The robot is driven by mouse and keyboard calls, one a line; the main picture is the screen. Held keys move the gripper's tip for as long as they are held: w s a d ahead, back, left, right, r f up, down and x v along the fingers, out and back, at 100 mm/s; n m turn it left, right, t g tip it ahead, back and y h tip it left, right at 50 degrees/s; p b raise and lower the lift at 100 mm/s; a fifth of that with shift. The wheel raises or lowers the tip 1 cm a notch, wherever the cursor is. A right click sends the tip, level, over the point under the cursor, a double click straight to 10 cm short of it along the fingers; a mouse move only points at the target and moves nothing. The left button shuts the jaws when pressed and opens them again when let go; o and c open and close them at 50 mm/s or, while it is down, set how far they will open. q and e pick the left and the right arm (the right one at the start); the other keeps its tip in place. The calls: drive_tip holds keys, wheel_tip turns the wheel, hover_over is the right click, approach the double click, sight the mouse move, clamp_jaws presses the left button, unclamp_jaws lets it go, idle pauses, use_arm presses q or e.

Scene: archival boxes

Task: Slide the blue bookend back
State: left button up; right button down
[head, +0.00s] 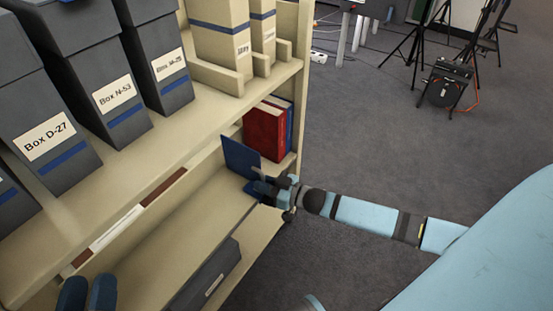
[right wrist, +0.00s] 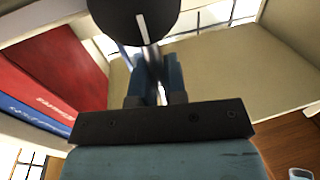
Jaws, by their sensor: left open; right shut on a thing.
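The blue bookend (head: 239,157) stands upright on the middle shelf, just left of a red book (head: 263,132) and a blue book (head: 286,110). I cannot tell whether it touches them. My right gripper (head: 262,187) is at the bookend's low front part and is shut on it, hiding part of it. In the right wrist view the fingers (right wrist: 156,85) are close together, and the red book (right wrist: 48,72) and blue book (right wrist: 32,114) are at the left. My left gripper (head: 88,293) is open and empty at the bottom left, in front of the shelves.
Grey archival boxes (head: 112,95) and tan holders (head: 221,42) stand on the upper shelf (head: 150,148). A dark box (head: 205,280) is on the lower shelf. The shelf's end upright (head: 302,75) is just right of the books. Tripods stand far back on open floor.

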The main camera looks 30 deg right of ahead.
drive_tip(key=a, duration=0.1)
drive_tip(key=s+a, duration=0.1)
drive_tip(key=a+p, duration=0.1)
drive_tip(key=shift+s+a, duration=0.3)
drive_tip(key=shift+a, duration=0.1)
use_arm(q)
drive_tip(key=shift+a+f+y, duration=0.25)
drive_tip(key=shift+a+y, duration=0.1)
drive_tip(key=shift+y, duration=0.05)
use_arm(e)
drive_tip(key=c, duration=1.5)
unclamp_jaws()
drive_tip(key=shift+o, duration=0.2)
drive_tip(key=shift+d, duration=0.1)
